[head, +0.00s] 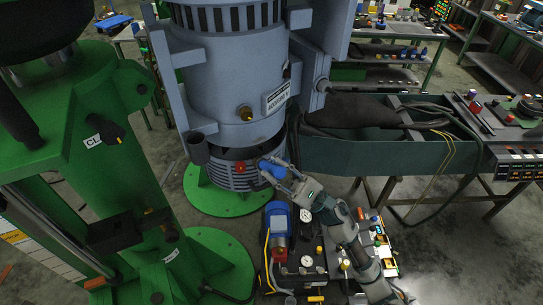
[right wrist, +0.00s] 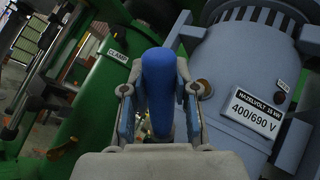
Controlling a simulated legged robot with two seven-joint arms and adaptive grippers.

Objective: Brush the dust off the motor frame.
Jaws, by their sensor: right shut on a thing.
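The motor frame (head: 225,95) is a large blue-grey upright cylinder in the upper middle of the head view. A ribbed band (head: 232,173) runs round its lower end. In the right wrist view the motor frame (right wrist: 236,75) fills the right side, with a 400/690 V label. My right gripper (head: 273,172) is shut on a blue rounded object, apparently the brush (right wrist: 158,85), beside the ribbed band. Its bristles cannot be made out, and I cannot tell whether it touches the frame. No dust is clearly visible. My left gripper is not in view.
A green machine column (head: 75,165) stands at the left. A dark green bench (head: 385,155) with hoses is at the right. Below my right arm is a cart with a blue-and-red device (head: 279,232) and gauges. Cluttered tables stand at the back.

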